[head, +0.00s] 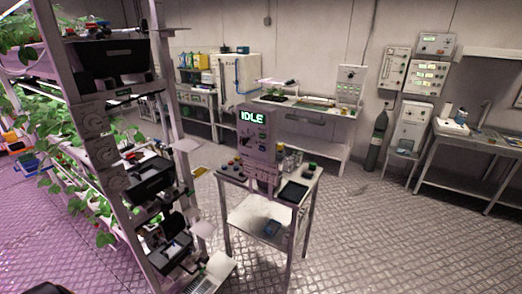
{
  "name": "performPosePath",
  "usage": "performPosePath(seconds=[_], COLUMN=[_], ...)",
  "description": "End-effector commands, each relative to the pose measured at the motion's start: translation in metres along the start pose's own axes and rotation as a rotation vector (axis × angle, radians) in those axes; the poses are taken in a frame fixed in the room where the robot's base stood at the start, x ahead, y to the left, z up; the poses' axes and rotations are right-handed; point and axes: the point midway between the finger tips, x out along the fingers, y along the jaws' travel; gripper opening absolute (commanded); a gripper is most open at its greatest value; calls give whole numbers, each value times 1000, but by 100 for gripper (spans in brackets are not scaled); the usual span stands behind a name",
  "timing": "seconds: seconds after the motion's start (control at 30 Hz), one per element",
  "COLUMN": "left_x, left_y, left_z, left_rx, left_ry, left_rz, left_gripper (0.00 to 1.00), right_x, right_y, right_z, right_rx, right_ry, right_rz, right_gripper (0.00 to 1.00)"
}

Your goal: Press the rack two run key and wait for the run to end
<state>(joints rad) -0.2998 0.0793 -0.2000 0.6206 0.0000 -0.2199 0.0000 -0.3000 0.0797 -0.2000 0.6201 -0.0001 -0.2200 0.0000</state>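A grey control box (258,143) stands upright on a small metal cart. Its display (252,117) reads IDLE in green letters. Small controls show on the box's face below the display, too small to read. A plant rack (108,165) with dark units and leafy plants rises on the left; no rack number is readable. Neither of my grippers is in view.
A gas cylinder (377,140) and a sink table (480,144) are at the right. The patterned floor right of the cart is clear.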

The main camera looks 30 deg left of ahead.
Motion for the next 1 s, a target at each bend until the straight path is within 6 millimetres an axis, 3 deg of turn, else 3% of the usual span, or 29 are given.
performPosePath(seconds=[0.07, 0.33, 1.0], left_x=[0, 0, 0], left_y=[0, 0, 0], left_z=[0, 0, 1], left_rx=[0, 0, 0], left_ry=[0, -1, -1], left_rz=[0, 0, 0], left_gripper=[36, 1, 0], right_x=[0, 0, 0], right_y=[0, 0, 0], right_z=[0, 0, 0], right_rx=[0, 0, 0], right_ry=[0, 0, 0], right_rz=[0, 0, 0], right_gripper=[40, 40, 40])
